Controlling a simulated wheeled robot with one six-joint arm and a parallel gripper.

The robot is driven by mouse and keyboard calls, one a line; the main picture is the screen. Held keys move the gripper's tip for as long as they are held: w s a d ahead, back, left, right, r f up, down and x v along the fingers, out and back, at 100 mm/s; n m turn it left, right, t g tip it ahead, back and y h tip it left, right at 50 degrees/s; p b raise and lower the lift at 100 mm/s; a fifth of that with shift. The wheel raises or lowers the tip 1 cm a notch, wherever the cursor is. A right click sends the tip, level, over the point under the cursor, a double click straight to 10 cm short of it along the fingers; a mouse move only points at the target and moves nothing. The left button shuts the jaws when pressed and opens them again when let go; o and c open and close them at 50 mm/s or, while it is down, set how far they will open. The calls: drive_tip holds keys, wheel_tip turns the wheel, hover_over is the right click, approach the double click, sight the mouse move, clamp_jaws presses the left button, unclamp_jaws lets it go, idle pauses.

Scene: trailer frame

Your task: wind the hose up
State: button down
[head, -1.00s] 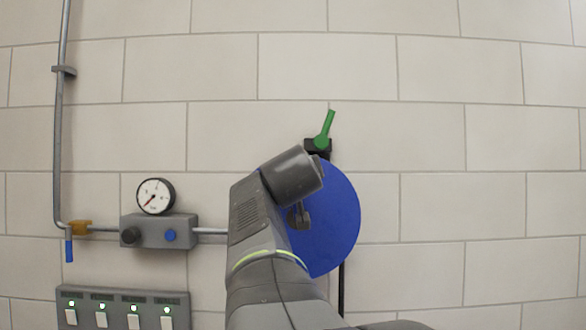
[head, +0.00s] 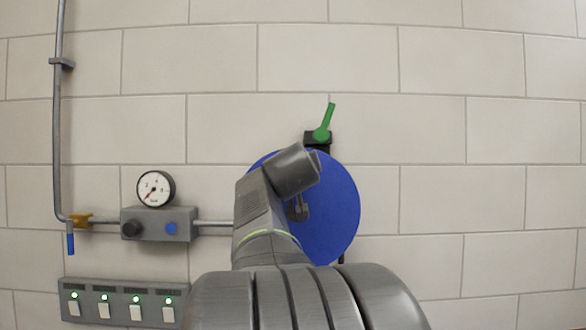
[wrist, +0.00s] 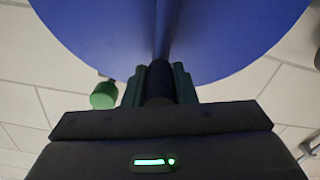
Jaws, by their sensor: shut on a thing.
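The hose reel is a blue disc (head: 335,205) on the wall, partly covered by my arm in the head view. Its blue face fills the top of the wrist view (wrist: 230,35). My gripper (wrist: 160,78) is in front of the disc with its fingers on either side of a dark crank handle (wrist: 158,90), shut on it. In the head view only a small part of my gripper (head: 298,210) shows, at the disc's left side. The hose itself cannot be made out.
A green lever (head: 325,123) stands tilted above the disc; its green end shows in the wrist view (wrist: 103,95). To the left are a pressure gauge (head: 156,189), a grey valve block (head: 160,224), a pipe with a blue-handled tap (head: 70,243) and a switch panel (head: 120,303). The right wall is bare.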

drive_tip(key=shift+a+f, duration=0.1)
drive_tip(key=shift+a, duration=0.05)
drive_tip(key=a+f+n+b, duration=1)
drive_tip(key=f+n+b, duration=0.1)
drive_tip(key=n, duration=0.4)
drive_tip(key=shift+f+b, duration=0.3)
drive_tip(key=shift+b, duration=0.1)
drive_tip(key=shift+f, duration=0.1)
idle(0.5)
drive_tip(key=c, duration=1.2)
unclamp_jaws()
drive_tip(key=shift+s, duration=0.1)
